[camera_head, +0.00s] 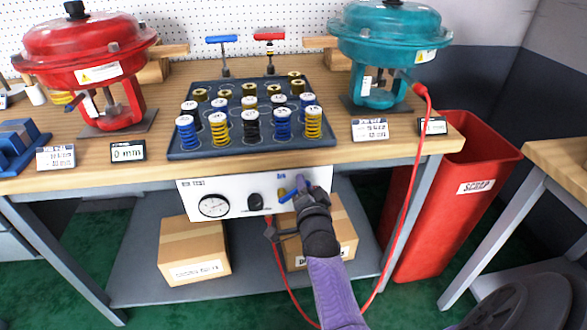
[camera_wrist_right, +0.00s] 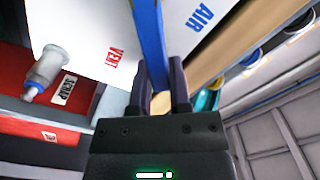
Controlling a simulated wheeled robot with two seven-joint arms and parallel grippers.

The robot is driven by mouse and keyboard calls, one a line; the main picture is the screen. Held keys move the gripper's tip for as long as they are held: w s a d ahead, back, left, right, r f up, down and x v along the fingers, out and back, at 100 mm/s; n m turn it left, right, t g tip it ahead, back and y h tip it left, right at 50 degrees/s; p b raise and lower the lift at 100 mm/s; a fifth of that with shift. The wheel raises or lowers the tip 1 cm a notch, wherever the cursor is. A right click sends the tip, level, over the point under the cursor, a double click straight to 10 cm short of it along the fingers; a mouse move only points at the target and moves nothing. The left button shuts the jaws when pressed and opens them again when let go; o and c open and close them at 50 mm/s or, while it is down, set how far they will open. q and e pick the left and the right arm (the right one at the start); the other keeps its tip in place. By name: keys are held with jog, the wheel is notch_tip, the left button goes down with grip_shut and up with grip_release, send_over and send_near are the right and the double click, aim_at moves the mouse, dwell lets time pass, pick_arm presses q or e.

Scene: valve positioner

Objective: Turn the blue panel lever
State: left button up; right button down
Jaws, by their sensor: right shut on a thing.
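The blue panel lever (camera_head: 301,184) is on the right part of the white panel (camera_head: 191,193) under the bench edge. In the right wrist view the lever (camera_wrist_right: 150,35) is a long blue bar between the red "VENT" and blue "AIR" markings. My right gripper (camera_wrist_right: 159,80) is shut on the lever, with a dark finger on each side of it. In the head view my right gripper (camera_head: 304,192) covers part of the lever and of the panel. My left gripper is not in view.
The panel also carries a round gauge (camera_head: 214,206) and a black knob (camera_head: 255,202). A red hose (camera_head: 405,204) hangs from the teal actuator (camera_head: 391,35). Cardboard boxes (camera_head: 195,250) stand on the shelf below. A red scrap bin (camera_head: 455,200) is at the right.

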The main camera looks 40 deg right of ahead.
jog(key=shift+s+d+f+m, duration=0.15)
jog(key=shift+f+m, duration=0.1)
jog(key=shift+m, duration=0.25)
jog(key=shift+s+d+f+m, duration=0.1)
jog(key=shift+f+m, duration=0.1)
jog(key=shift+m, duration=0.3)
pick_arm(q)
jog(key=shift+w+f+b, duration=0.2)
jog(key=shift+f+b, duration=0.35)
jog(key=shift+b, duration=0.25)
pick_arm(e)
jog(key=shift+s+d+f+m, duration=0.1)
jog(key=shift+f+m, duration=0.45)
jog(key=shift+m, duration=0.4)
jog(key=shift+d+f+m, duration=0.1)
jog(key=shift+f+m, duration=0.4)
jog(key=shift+m, duration=0.5)
jog(key=shift+s+d+f+m, duration=0.1)
jog(key=shift+f+m, duration=0.45)
jog(key=shift+m, duration=0.4)
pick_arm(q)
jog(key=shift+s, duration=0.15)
